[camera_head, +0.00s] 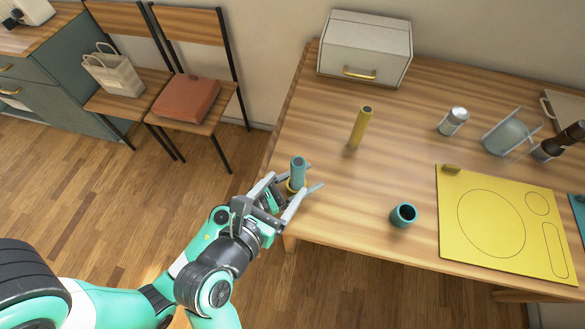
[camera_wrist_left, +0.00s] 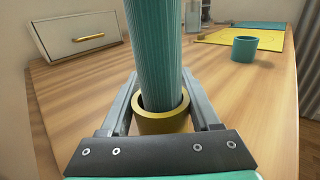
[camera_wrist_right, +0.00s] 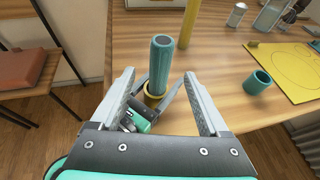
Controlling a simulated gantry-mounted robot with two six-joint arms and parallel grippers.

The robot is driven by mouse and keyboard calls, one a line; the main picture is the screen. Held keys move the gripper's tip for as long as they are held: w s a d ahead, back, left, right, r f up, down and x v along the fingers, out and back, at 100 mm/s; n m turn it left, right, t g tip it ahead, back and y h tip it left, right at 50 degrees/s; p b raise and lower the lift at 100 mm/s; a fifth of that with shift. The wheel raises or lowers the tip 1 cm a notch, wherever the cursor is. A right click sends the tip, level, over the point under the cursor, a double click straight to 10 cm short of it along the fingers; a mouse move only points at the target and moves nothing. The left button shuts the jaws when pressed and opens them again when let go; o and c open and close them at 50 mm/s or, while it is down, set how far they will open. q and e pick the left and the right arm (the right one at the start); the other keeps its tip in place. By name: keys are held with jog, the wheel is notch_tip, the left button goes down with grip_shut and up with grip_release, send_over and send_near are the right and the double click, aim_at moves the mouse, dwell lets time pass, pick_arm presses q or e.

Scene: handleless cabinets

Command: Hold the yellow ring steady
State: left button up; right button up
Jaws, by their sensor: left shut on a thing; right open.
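The yellow ring (camera_head: 295,187) sits near the table's left front corner, and it also shows in the left wrist view (camera_wrist_left: 163,121). My left gripper (camera_wrist_left: 161,92) is shut on it, one finger at each side. A ribbed teal cylinder (camera_head: 298,170) stands upright inside the ring; its lower end is hidden by the ring. My right gripper (camera_wrist_right: 158,80) is open and empty, its fingers spread to either side of the cylinder in the right wrist view, apart from it. In the head view my two arms overlap, hiding parts of each other.
A yellow cylinder (camera_head: 361,128) stands farther back on the table, near a white box (camera_head: 366,48) with a gold handle. A teal cup (camera_head: 403,214) and a yellow hob-like board (camera_head: 458,240) are to the right. A jar (camera_head: 453,121) stands behind. The table between is clear.

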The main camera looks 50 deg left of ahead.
aim_at(304, 163)
jog(key=x, duration=1)
jog(key=shift+w, duration=0.25)
jog(key=shift+c, duration=0.2)
grip_shut()
jog(key=c, duration=0.5)
grip_release()
jog(key=shift+c, duration=0.2)
jog(key=c, duration=0.6)
jog(key=shift+r, duration=3.8)
pick_arm(q)
jog(key=o, duration=1.4)
jog(key=shift+s, duration=0.15)
